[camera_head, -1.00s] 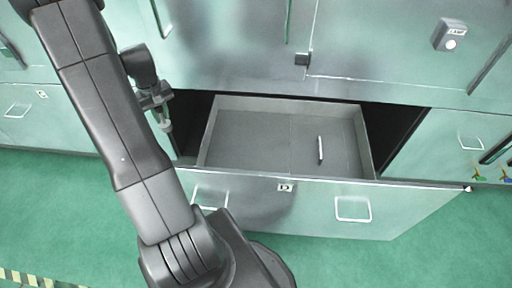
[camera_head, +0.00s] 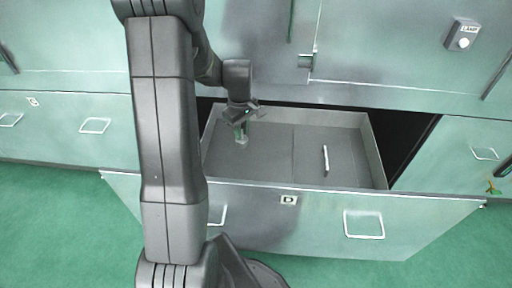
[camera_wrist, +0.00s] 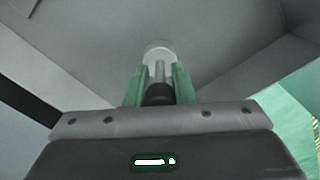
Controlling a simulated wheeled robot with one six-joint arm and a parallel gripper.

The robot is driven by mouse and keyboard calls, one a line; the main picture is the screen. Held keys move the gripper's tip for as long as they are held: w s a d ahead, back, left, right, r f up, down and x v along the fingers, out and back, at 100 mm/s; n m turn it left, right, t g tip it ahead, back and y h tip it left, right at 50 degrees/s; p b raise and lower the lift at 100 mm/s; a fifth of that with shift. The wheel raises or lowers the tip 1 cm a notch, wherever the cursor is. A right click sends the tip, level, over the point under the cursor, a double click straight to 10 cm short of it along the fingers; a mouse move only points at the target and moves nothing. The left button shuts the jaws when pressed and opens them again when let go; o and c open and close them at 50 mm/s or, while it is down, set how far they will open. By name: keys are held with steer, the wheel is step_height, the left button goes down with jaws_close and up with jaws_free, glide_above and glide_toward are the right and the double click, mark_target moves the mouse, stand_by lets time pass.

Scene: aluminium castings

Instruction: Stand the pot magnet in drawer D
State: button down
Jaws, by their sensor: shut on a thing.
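Drawer D (camera_head: 270,158) is pulled open, with its D label on the front. My gripper (camera_head: 241,126) is inside its left half, pointing down. In the wrist view, my gripper (camera_wrist: 158,84) has its green fingers shut on the pot magnet (camera_wrist: 158,50), a pale round disc with a thin stem and a dark end between the fingers. In the head view the pot magnet (camera_head: 242,140) is a small pale spot below the fingertips, low over the drawer floor. I cannot tell whether it touches the floor. The magnet looks about upright.
A thin white stick (camera_head: 325,160) lies in the right half of the drawer. A faint line divides the floor in the middle. The drawer walls stand around my gripper; the cabinet front (camera_head: 380,60) rises behind. The floor between magnet and stick is clear.

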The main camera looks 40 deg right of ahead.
mark_target(242, 142)
steer(key=shift+f, duration=2.85)
steer(key=shift+b, duration=0.3)
steer(key=shift+f, duration=0.2)
steer(key=c, duration=1.2)
jaws_free()
steer(key=shift+c, duration=0.2)
steer(key=shift+r, duration=0.1)
step_height(242, 142, up, 12)
steer(key=shift+r+p, duration=0.1)
steer(key=shift+p, duration=0.7)
